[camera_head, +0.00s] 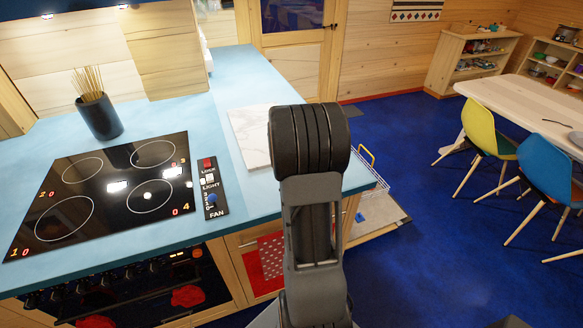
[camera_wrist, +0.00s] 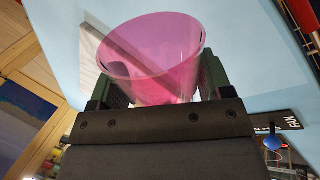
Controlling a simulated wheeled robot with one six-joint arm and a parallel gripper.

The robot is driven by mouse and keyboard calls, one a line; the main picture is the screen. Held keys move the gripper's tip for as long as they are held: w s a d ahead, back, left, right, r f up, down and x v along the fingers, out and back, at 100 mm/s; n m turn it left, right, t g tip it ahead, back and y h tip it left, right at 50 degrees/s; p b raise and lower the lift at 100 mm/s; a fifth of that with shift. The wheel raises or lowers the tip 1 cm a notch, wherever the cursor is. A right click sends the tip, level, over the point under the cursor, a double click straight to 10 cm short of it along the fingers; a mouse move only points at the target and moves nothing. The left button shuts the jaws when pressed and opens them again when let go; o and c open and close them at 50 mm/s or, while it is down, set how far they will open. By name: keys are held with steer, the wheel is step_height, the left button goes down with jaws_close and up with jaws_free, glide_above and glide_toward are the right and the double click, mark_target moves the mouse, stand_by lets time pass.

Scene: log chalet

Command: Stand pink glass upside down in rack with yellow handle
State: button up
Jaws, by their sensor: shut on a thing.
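The pink glass (camera_wrist: 165,62) is see-through and flares to a wide round rim. My gripper (camera_wrist: 157,80) is shut on it in the wrist view, one finger on each side. The rim points away from the wrist, and the lower part is hidden behind the gripper body. In the head view my arm hides both gripper and glass. A yellow handle (camera_head: 367,154) shows just past the counter's right end, above a low open door or drawer (camera_head: 385,214). The rack itself is mostly hidden by the counter and my arm.
The light blue counter (camera_head: 235,92) holds a black cooktop (camera_head: 105,190), a dark pot of sticks (camera_head: 100,117) and a white marble board (camera_head: 250,135). Yellow (camera_head: 480,130) and blue (camera_head: 547,165) chairs stand by a table at right. Blue floor between is clear.

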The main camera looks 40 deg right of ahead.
steer(key=shift+f+b, duration=2.2)
steer(key=shift+f, duration=0.75)
steer(key=o, duration=1.1)
steer(key=shift+r, duration=0.1)
steer(key=v, duration=1.3)
steer(key=shift+a+r, duration=0.25)
